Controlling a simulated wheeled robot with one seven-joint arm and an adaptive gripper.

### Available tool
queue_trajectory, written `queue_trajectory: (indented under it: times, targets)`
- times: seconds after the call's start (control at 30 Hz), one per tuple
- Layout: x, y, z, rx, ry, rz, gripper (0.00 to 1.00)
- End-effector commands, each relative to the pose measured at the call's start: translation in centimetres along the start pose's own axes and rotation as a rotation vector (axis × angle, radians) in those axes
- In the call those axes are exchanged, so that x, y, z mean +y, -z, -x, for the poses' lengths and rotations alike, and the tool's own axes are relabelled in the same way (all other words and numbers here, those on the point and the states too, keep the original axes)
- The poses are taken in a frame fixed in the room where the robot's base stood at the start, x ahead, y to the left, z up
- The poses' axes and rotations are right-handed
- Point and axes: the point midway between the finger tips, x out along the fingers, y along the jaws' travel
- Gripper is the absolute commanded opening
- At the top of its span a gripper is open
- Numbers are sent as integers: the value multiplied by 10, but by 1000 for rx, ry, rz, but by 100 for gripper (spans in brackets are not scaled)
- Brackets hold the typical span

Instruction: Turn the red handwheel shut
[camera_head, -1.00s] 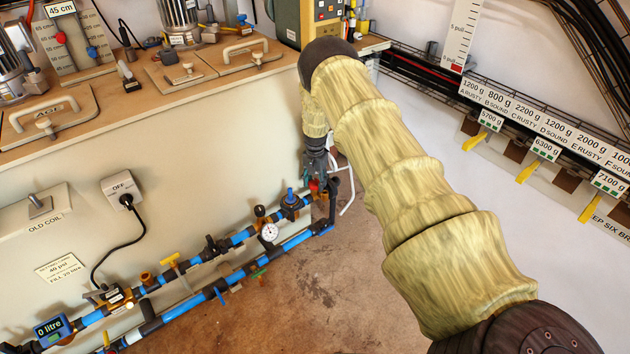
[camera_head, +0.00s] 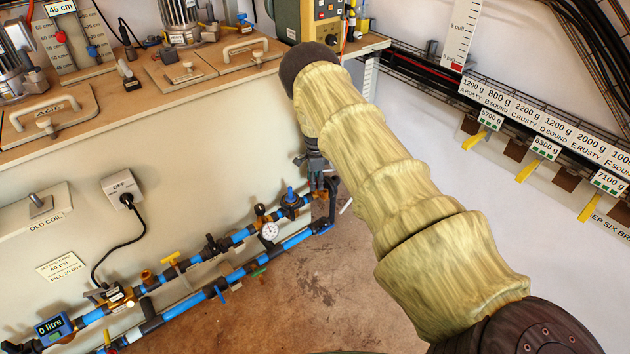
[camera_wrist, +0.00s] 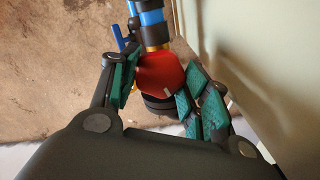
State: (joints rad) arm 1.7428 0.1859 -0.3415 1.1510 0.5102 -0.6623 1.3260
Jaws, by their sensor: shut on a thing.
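The red handwheel (camera_wrist: 160,76) sits between my gripper's fingers in the wrist view, with a small pale mark near its lower right edge. My gripper (camera_wrist: 155,88) is shut on it, with green pads at its left and right sides. In the head view my gripper (camera_head: 317,176) is small, at the right end of the blue pipe run, below my sleeved arm. The handwheel is mostly hidden there. A dark round part (camera_wrist: 160,104) shows just below the handwheel in the wrist view.
Blue pipes (camera_head: 236,238) with a gauge (camera_head: 269,231) and several small valves run low along the bench's pale front panel (camera_head: 190,150). The panel is close on the right in the wrist view. A meter (camera_head: 53,329) reads 0 litre. The brown floor (camera_head: 290,300) is clear.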

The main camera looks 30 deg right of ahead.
Motion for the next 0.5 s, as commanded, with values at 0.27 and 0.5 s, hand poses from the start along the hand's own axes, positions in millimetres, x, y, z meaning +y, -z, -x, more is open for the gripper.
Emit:
queue_trajectory:
  times: [0.27,0.5]
  targets:
    - [-1,0,0,1,2,-187,23]
    - [-1,0,0,1,2,-277,23]
